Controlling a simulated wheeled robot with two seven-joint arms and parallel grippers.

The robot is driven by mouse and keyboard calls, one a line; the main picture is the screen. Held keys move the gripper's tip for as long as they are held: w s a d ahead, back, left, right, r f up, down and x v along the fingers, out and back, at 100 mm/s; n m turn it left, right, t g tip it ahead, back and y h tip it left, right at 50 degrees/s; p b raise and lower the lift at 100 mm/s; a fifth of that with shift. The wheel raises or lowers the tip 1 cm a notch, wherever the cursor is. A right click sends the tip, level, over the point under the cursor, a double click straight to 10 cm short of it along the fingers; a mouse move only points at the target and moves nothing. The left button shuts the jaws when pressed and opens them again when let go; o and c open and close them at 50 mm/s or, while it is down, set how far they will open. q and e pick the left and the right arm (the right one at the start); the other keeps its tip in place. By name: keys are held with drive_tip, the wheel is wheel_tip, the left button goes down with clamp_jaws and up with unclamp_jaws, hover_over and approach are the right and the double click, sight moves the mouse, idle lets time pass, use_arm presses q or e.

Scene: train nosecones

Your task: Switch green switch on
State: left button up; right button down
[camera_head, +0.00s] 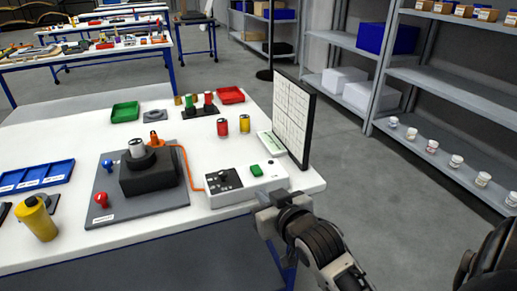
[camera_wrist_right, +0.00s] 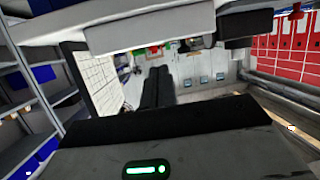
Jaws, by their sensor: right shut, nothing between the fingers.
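The box also has a black panel with a knob (camera_head: 223,177). Whether the switch is on or off is too small to tell. My right gripper (camera_head: 266,204) is just in front of and below the box's right end, apart from the switch. Its fingers (camera_wrist_right: 157,88) are closed together and empty in the right wrist view. My left gripper is not in view.
A black-framed panel (camera_head: 294,116) stands upright right behind the box. An orange cable (camera_head: 187,165) runs from the box to a black fixture (camera_head: 150,176) on a grey plate. Shelves (camera_head: 440,80) are at the right.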

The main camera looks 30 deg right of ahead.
drive_tip(key=w+d+r+m+h, duration=0.1)
drive_tip(key=d+r, duration=0.2)
drive_tip(key=r, duration=0.2)
drive_tip(key=shift+d+r+h+p, duration=0.25)
drive_tip(key=shift+r+h+p, duration=0.05)
drive_tip(key=shift+r, duration=0.05)
drive_tip(key=shift+w, duration=0.15)
hover_over(258, 172)
wheel_tip(258, 172, down, 2)
drive_tip(key=shift+f+p, duration=0.1)
drive_tip(key=shift+p, duration=0.35)
wheel_tip(258, 172, down, 3)
drive_tip(key=shift+r, duration=0.15)
drive_tip(key=shift+f, duration=0.75)
